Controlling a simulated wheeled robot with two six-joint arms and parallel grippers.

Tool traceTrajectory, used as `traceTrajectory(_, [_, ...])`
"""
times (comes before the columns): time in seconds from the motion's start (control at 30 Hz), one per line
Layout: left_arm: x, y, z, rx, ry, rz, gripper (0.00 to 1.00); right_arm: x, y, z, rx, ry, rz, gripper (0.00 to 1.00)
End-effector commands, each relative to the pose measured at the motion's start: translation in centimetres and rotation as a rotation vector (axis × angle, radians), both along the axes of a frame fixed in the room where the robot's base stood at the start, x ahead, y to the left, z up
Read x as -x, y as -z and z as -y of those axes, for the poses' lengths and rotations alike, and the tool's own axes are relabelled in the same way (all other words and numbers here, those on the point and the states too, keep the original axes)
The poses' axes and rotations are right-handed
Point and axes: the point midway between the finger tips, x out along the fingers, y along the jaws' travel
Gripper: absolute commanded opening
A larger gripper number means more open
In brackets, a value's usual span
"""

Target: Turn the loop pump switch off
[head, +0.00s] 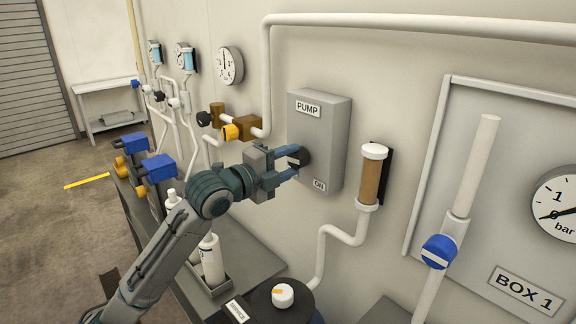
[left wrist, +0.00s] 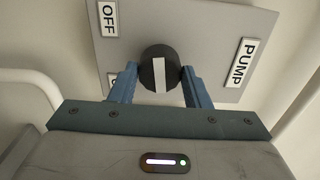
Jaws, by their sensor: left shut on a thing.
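The grey pump box (head: 335,125) is on the wall, with a PUMP label at its top and an ON label (head: 319,185) at its lower right. Its round black switch knob (head: 304,157) has a white stripe, clear in the left wrist view (left wrist: 158,73), running nearly up and down there. An OFF label (left wrist: 107,18) shows upper left of the knob; another label below it is mostly hidden by a finger. My left gripper (head: 290,165) is shut on the knob, one blue finger on each side. My right gripper is out of view.
A wall pipe with a yellow-handled valve (head: 231,132) is left of the box. An amber cylinder (head: 372,176) stands close at its right.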

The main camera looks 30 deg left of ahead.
Motion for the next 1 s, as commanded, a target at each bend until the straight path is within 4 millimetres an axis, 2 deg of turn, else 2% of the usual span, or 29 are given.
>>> traceTrajectory(0.33, [0.00,0.18,0.00,-0.124,0.000,0.040,0.20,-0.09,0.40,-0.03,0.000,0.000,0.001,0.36])
traceTrajectory(0.87, [0.00,0.18,0.01,-0.144,0.000,0.046,0.20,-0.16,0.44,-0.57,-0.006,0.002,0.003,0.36])
traceTrajectory(0.9, [0.00,0.18,0.01,-0.144,0.000,0.046,0.49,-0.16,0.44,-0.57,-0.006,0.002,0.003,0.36])
traceTrajectory(1.0, [0.00,0.15,0.01,-0.144,0.000,0.047,0.65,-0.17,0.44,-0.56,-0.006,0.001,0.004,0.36])
